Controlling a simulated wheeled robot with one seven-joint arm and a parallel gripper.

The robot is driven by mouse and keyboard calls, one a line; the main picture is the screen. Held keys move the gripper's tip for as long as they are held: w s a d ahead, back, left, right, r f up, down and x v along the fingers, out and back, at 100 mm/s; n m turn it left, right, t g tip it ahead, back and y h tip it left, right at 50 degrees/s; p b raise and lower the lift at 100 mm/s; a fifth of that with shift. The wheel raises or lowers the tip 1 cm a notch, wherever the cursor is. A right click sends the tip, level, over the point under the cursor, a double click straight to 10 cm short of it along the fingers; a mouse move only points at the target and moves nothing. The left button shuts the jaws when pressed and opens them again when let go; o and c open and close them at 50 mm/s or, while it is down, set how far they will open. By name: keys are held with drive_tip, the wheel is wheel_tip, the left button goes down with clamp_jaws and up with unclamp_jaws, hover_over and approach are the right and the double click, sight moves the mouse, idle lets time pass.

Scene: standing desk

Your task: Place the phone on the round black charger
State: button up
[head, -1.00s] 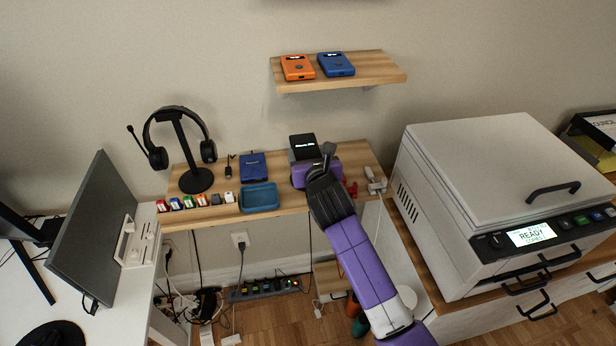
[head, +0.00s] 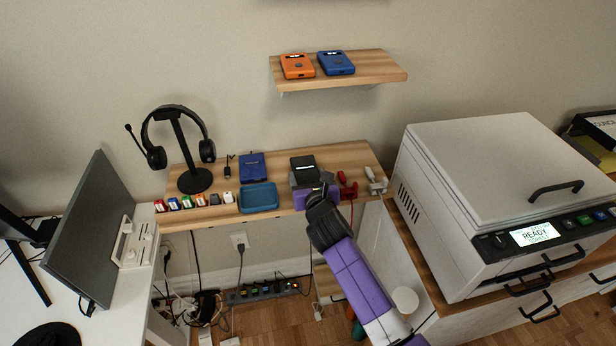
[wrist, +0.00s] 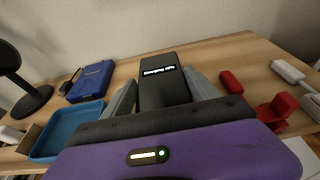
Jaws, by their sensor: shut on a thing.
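The phone (head: 303,163) is a black slab with a line of white text, apparently a charging readout, at its far end. It is over the right part of the wooden desk shelf (head: 230,170). In the wrist view the phone (wrist: 162,92) lies between the two grey fingers of my gripper (wrist: 164,88), which is shut on its sides. In the head view my gripper (head: 307,184) is at the phone's near end. The round black charger does not show; it may be hidden under the phone, and I cannot tell whether the phone touches it.
A blue tray (head: 259,197) and a blue device (head: 253,167) are left of the phone. Red items (head: 347,185) and a white plug (head: 376,180) are close on the right. A headphone stand (head: 194,181) is at left. A wall shelf (head: 375,70) is above; a large grey machine (head: 480,200) stands at right.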

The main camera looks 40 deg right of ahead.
drive_tip(key=o, duration=1.6)
drive_tip(key=shift+f, duration=0.1)
drive_tip(key=v, duration=1.2)
drive_tip(key=s+a+f+m+t+y, duration=0.25)
drive_tip(key=s+a+m+y, duration=0.35)
drive_tip(key=s+a+m, duration=0.9)
drive_tip(key=s+a+r+m, duration=0.1)
drive_tip(key=s+r+m, duration=0.1)
drive_tip(key=s+m, duration=0.2)
drive_tip(key=s+a+r+m+y, duration=0.1)
drive_tip(key=s+r+m, duration=0.2)
drive_tip(key=s+m, duration=0.2)
drive_tip(key=s+a+r+m+y, duration=0.1)
drive_tip(key=s+r+m, duration=0.2)
drive_tip(key=s+m, duration=0.2)
drive_tip(key=shift+s+a+r, duration=0.1)
drive_tip(key=shift+s, duration=0.3)
drive_tip(key=shift+s+a+r, duration=0.1)
drive_tip(key=shift+s+a, duration=0.05)
drive_tip(key=shift+s, duration=0.25)
